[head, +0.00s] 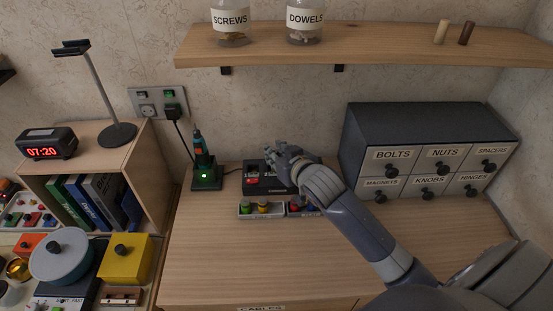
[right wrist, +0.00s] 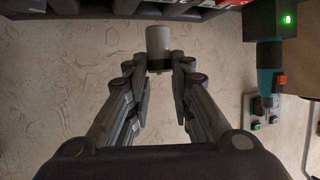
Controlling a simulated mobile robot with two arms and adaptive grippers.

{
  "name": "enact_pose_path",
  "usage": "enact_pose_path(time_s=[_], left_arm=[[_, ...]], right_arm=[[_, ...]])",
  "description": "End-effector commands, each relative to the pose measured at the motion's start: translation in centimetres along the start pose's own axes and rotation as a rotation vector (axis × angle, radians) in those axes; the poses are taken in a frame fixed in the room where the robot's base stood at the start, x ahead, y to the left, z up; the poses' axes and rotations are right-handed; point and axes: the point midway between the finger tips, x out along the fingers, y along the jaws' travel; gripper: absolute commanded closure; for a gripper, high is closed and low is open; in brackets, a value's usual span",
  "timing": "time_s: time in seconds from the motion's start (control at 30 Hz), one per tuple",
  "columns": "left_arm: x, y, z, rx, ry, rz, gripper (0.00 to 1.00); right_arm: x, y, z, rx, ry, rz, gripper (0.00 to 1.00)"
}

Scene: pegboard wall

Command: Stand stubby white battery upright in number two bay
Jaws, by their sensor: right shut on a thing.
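The stubby white battery (right wrist: 159,40) is a short pale cylinder between my right fingertips in the right wrist view. My right gripper (right wrist: 159,70) is shut on it, and the battery's pale end sticks out beyond the fingers. In the head view my right gripper (head: 279,151) is above the back edge of a black box with bays (head: 263,188), and the hand hides the battery there. The box's bay numbers are too small or covered to read. The dark edge of a box (right wrist: 110,12) shows beyond the battery in the wrist view. My left gripper is not in view.
A green-lit dock with a teal screwdriver (head: 207,176) stands left of the box. Two small trays (head: 262,215) of coloured parts lie in front. A grey drawer cabinet (head: 425,125) stands right, and a shelf (head: 350,45) with jars hangs above. The desk front is clear.

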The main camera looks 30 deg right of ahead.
Motion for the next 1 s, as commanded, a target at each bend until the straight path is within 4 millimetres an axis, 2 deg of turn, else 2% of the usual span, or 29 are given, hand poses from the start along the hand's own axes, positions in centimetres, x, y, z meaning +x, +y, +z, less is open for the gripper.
enact_pose_path(time_s=[0.07,0.1,0.2,0.3,0.77,0.8,0.87,1.0], left_arm=[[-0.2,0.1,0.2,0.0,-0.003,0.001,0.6],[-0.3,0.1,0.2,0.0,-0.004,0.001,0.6],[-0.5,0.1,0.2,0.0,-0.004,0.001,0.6],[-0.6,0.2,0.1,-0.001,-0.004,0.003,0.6],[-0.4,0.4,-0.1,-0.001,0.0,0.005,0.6],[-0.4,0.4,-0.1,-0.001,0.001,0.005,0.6],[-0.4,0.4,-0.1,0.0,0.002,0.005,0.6],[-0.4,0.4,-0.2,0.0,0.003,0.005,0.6]], right_arm=[[0.7,0.5,-0.1,-0.001,-0.001,0.002,1.0],[0.9,0.4,0.9,0.001,-0.006,0.001,1.0],[1.5,0.4,2.3,0.001,-0.004,0.001,1.0],[1.8,0.4,3.0,-0.001,-0.001,0.001,1.0],[2.1,0.3,3.6,0.0,0.001,0.001,1.0],[2.1,0.4,3.6,0.0,0.001,0.001,0.75],[2.1,0.4,3.6,-0.001,0.001,0.001,0.61],[2.0,0.3,3.6,-0.001,0.001,0.001,0.59]])
